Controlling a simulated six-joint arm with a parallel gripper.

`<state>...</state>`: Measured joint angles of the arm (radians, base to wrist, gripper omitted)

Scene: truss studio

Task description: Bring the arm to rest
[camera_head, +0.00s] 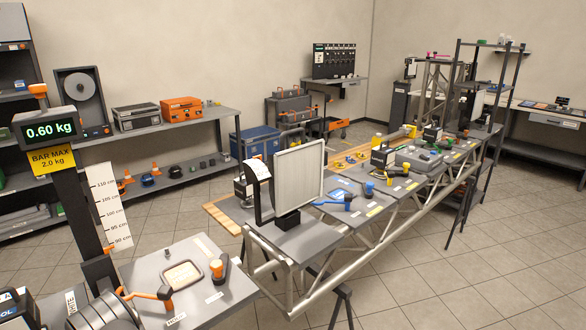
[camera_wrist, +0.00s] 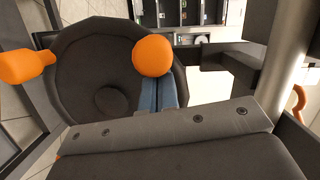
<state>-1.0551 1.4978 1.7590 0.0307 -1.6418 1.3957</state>
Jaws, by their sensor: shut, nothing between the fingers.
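In the wrist view, my gripper (camera_wrist: 160,84) shows as two blue-grey fingers side by side, shut with nothing between them. They stand just beyond a dark bar with screws that fills the lower part of that view. A round orange knob (camera_wrist: 153,55) appears right at the fingertips. I cannot tell whether they touch. Behind it is a large dark disc (camera_wrist: 85,65). I cannot make out my gripper in the head view.
A grey table (camera_head: 225,295) stands in front, and a long truss (camera_head: 345,275) carrying tools runs to the back right. Open tiled floor (camera_head: 450,290) lies at the lower right.

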